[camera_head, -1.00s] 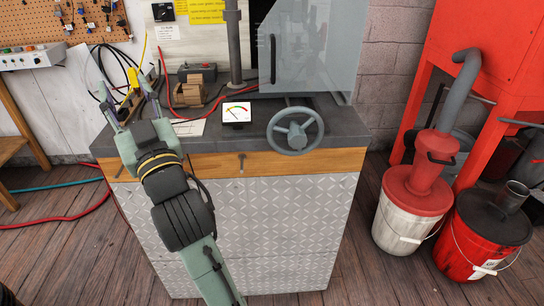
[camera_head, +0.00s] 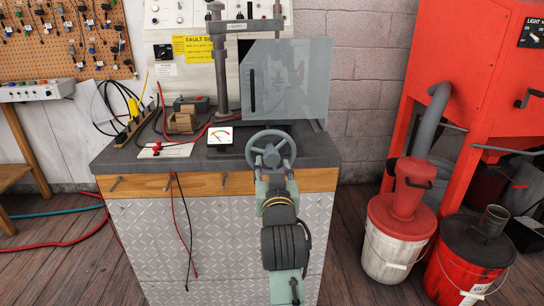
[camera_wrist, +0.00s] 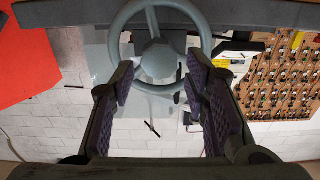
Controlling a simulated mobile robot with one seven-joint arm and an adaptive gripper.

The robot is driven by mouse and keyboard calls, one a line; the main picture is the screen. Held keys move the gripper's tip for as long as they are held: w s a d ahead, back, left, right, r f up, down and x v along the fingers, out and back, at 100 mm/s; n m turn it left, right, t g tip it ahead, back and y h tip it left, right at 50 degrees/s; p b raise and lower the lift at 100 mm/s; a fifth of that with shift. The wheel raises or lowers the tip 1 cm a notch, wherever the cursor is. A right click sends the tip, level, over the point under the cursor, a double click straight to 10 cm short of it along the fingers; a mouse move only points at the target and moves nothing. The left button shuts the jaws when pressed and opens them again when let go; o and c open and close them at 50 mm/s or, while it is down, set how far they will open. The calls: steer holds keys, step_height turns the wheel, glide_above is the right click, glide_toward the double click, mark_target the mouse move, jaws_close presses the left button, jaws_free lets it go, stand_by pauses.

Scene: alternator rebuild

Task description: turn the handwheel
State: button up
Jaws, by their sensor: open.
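The grey spoked handwheel (camera_head: 271,156) stands at the front edge of the workbench, right of the small meter. My gripper (camera_head: 273,164) is in front of its lower half, with its fingers pointing up toward the hub. In the wrist view, the handwheel (camera_wrist: 155,58) is at the top centre. My gripper (camera_wrist: 160,78) is open there, with one dark padded finger on each side below the hub. The fingertips overlap the lower rim in the picture. I cannot tell whether they touch it. Nothing is held between the fingers.
The workbench (camera_head: 130,160) carries a meter (camera_head: 220,139) and a clear guard panel (camera_head: 300,85) behind the wheel. Red and black leads (camera_head: 188,230) hang down its front. Red and white buckets (camera_head: 395,235) and a red cabinet (camera_head: 460,60) stand at right.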

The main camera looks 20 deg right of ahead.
mark_target(272, 160)
steer(key=shift+p+x, duration=0.35)
steer(key=shift+x, duration=2.4)
steer(key=shift+c, duration=0.3)
steer(key=c, duration=0.8)
